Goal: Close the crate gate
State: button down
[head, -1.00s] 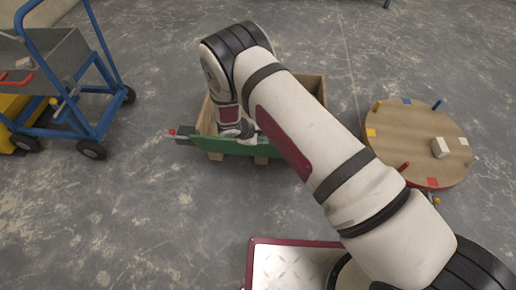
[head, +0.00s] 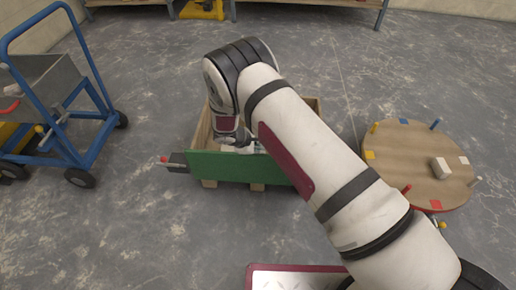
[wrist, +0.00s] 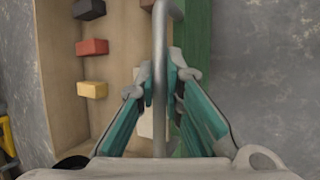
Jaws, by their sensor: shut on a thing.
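The wooden crate (head: 201,127) stands on the floor in the middle of the head view. Its green gate (head: 225,168) is on the near side and looks upright. A dark latch piece with a red tip (head: 166,159) sticks out at the gate's left end. My gripper (wrist: 160,88) is shut on a grey metal bar (wrist: 160,45), which runs along the green gate (wrist: 197,35) in the wrist view. In the head view my gripper is at the gate's top edge, and my arm covers the gate's right end.
Several blocks, red (wrist: 92,47), yellow (wrist: 92,90) and black, lie inside the crate. A blue cart (head: 85,140) stands at left. A round wooden table (head: 410,170) with pegs and a pale block stands at right. Open floor lies in front of the crate.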

jog(key=c, duration=1.7)
grip_release()
jog(key=shift+w, duration=0.35)
jog(key=shift+s, duration=0.1)
jog(key=shift+r, duration=0.1)
jog(key=v, duration=1.2)
